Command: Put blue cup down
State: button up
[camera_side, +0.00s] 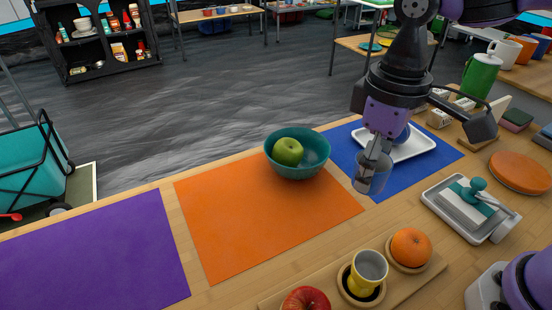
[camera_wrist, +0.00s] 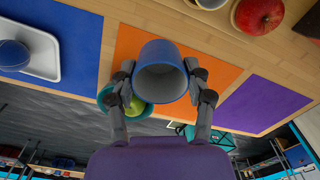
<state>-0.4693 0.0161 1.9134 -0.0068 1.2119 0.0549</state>
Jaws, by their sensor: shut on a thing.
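My gripper (camera_side: 374,158) is shut on the blue cup (camera_wrist: 160,52). In the wrist view the cup lies between the two fingers (camera_wrist: 160,88), its open grey mouth facing the camera.
A teal bowl (camera_side: 313,165) with a green apple (camera_side: 288,151) stands left of my gripper. A white tray (camera_side: 418,147) with a blue round item is behind it. A yellow cup (camera_side: 365,277), orange (camera_side: 411,247) and red apple (camera_side: 306,300) stand in front. The purple mat (camera_side: 95,255) is clear.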

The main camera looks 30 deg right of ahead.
jog(key=s+a+f+n, duration=0.3)
jog(key=s+a+n, duration=0.1)
jog(key=s+a, duration=0.35)
jog(key=w+d+f, duration=0.2)
jog(key=w, duration=0.1)
jog(key=w+d+f, duration=0.2)
jog(key=w, duration=0.1)
jog(key=w+d+f, duration=0.1)
jog(key=w+f, duration=0.1)
jog(key=w, duration=0.1)
jog(key=shift+w+d+f, duration=0.1)
jog(key=shift+d+f, duration=0.1)
jog(key=shift+d, duration=0.2)
jog(key=shift+w+f, duration=0.1)
jog(key=shift+f, duration=1.95)
jog(key=shift+f, duration=0.1)
jog(key=o, duration=1)
jog(key=shift+o, duration=0.2)
